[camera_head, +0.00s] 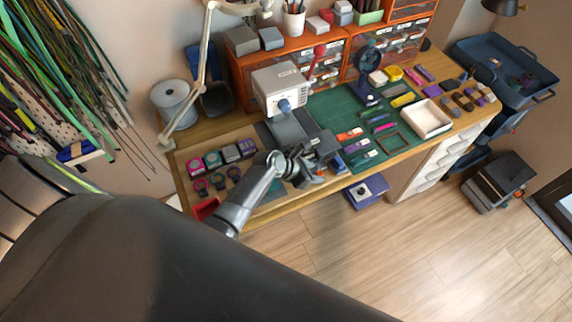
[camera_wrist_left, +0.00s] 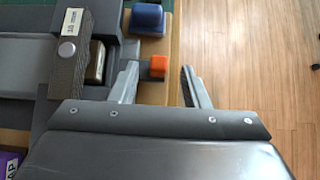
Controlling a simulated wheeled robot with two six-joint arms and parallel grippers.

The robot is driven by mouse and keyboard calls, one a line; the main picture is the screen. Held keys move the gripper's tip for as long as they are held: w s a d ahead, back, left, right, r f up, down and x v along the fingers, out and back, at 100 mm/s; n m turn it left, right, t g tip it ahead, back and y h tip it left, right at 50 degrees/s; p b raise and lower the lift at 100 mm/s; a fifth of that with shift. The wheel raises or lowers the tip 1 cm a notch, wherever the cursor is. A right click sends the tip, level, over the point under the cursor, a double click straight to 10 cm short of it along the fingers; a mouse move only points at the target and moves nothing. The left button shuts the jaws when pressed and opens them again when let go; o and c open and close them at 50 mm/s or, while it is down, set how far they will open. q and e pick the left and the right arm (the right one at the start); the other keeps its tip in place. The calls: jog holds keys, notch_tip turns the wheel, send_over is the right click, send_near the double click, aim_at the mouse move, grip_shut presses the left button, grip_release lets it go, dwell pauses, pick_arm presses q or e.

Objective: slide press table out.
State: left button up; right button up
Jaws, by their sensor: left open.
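The press (camera_head: 279,88) is a pale box-shaped machine with a red-knobbed lever, on the left half of the workbench. Its grey table (camera_head: 288,127) lies below it and runs toward the bench's front edge. In the left wrist view grey plates (camera_wrist_left: 25,65) lie at the left, with a dark labelled bar (camera_wrist_left: 70,55) across them. My left gripper (camera_head: 320,172) is over the front edge, in front of the press. In the wrist view its fingers (camera_wrist_left: 160,75) are apart, with a small orange block (camera_wrist_left: 157,66) seen between them. My right gripper is out of view.
A blue block (camera_wrist_left: 147,18) sits near the bench edge. A green mat (camera_head: 345,108) with tools and a white tray (camera_head: 428,119) lie to the right. Several small labelled items (camera_head: 229,154) lie left of my arm.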

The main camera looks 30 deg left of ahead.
pick_arm(q)
jog(key=v, duration=1.3)
dwell(0.4)
jog(key=shift+s, duration=0.1)
